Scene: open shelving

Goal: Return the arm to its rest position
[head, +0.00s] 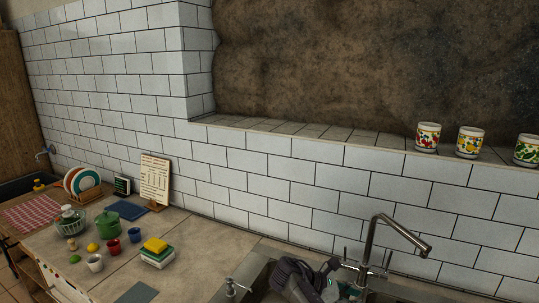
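A dark grey and black gripper (308,278), which looks like my right one, shows at the bottom edge, slightly right of centre. It is over the sink, just left of the tap, and the picture's edge cuts off its arm. Its fingers are dark and overlap, so I cannot tell whether it is open or shut. A small teal patch (330,289) shows beside it; I cannot tell what it is. My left gripper is not in view.
The metal tap (372,240) rises close to the gripper. The left counter holds a green pot (108,224), cups, a yellow-topped stack (156,248), a dish rack (82,184) and a card (155,180). Patterned cups (428,137) stand on the tiled ledge (300,132).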

